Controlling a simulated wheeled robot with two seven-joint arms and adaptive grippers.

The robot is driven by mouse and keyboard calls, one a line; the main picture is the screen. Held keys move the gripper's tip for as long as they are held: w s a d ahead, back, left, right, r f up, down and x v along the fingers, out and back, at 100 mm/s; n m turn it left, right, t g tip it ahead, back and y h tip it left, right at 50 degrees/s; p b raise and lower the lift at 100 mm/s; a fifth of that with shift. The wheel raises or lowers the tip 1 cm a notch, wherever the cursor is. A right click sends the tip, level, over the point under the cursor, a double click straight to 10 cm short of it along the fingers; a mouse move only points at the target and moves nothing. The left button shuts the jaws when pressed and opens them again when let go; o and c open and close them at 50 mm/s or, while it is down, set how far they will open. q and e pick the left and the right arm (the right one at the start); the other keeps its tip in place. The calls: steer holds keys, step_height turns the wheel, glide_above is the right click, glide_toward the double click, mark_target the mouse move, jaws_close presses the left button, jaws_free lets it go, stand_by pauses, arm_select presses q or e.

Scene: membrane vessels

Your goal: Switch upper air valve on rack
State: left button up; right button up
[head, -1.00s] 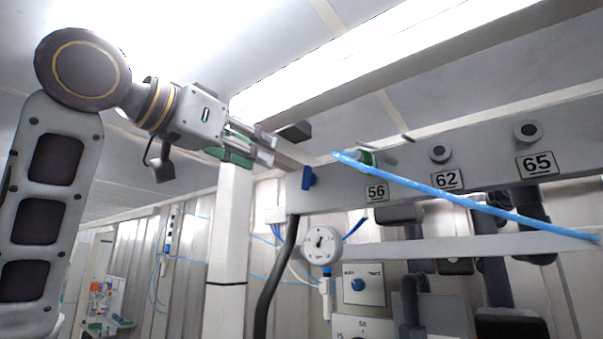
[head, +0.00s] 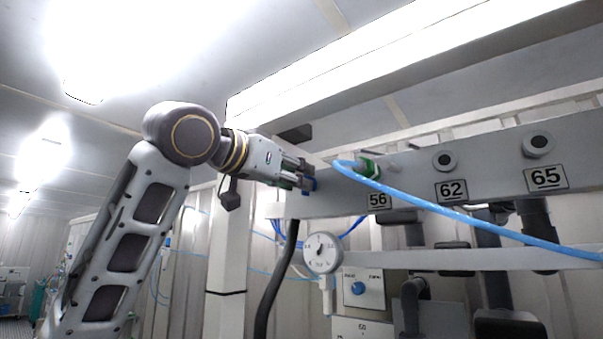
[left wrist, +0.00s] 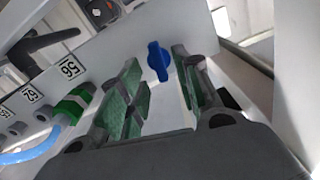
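The upper air valve has a small blue handle (head: 309,184) at the left end of the grey rack beam, left of the label 56. My left gripper (head: 300,174) is at this handle and partly covers it in the head view. In the left wrist view the blue handle (left wrist: 158,62) shows between the tips of the two green-padded fingers of my left gripper (left wrist: 160,72). The fingers are apart, with a gap visible on both sides of the handle. My right gripper is not in view.
A green fitting (head: 368,167) with a light-blue hose (head: 450,213) sits just right of the handle on the beam (head: 410,184). A round gauge (head: 322,252) and a black hose (head: 278,285) hang below. A white post (head: 228,250) stands left of the beam.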

arm_select(q)
steer(key=shift+p+x, duration=0.3)
steer(key=shift+x, duration=1.05)
jaws_close()
